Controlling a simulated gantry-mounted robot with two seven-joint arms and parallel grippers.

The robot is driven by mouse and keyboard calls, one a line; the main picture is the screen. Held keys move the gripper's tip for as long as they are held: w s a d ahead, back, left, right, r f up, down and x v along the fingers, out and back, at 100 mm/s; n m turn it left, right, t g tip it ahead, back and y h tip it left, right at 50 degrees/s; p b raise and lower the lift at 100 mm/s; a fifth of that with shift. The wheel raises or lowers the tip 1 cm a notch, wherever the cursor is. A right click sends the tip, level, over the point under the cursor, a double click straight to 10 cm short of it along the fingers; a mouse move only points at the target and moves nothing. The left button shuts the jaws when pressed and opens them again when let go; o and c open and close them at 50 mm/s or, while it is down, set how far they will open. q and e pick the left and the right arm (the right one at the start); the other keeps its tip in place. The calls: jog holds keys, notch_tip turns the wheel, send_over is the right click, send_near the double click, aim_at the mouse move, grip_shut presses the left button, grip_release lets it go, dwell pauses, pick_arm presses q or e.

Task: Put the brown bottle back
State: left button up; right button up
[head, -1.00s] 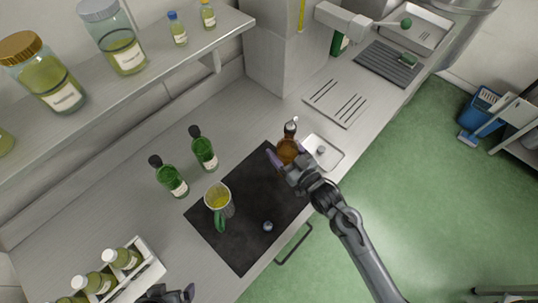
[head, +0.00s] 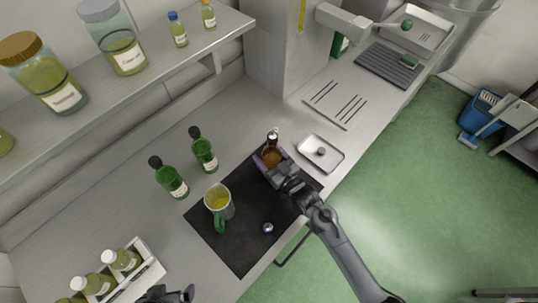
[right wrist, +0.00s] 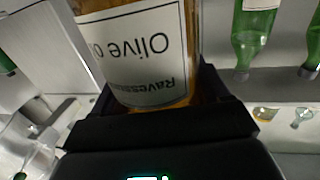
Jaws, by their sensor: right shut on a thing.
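The brown bottle (head: 272,156) has a pale pourer top and is over the far edge of the dark mat (head: 243,252). My right gripper (head: 268,164) is shut around its body. In the right wrist view, the brown bottle (right wrist: 140,50) fills the top middle, with a white "Olive O…" label upside down between the jaws of my right gripper (right wrist: 150,115). I cannot tell whether the bottle touches the mat. My left gripper (head: 170,296) is partly cut off at the bottom edge, and its jaw opening is unclear.
Two green bottles (head: 204,150) stand left of the mat. A jug of yellow oil (head: 218,200) and a small round object (head: 268,228) are on the mat. A small metal tray (head: 334,163) lies to the right. A white rack (head: 148,272) holds several bottles.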

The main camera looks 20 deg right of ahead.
dwell(0.3)
jog(key=o, duration=1.7)
jog(key=shift+f, duration=0.1)
jog(key=s+d+g+h, duration=0.1)
jog(key=s+g, duration=0.3)
jog(key=s, duration=0.6)
jog(key=s+d+r+g+h, duration=0.1)
jog(key=s+d+g+h, duration=0.1)
jog(key=s+g, duration=0.3)
jog(key=s+d+m+g+h, duration=0.1)
jog(key=s+g, duration=0.3)
jog(key=s, duration=1)
jog(key=shift+s+d+r+g, duration=0.15)
jog(key=shift+d+g, duration=0.05)
jog(key=shift+d, duration=0.25)
jog(key=shift+s+d+r+g, duration=0.15)
jog(key=shift+d+g, duration=0.05)
jog(key=shift+d, duration=0.2)
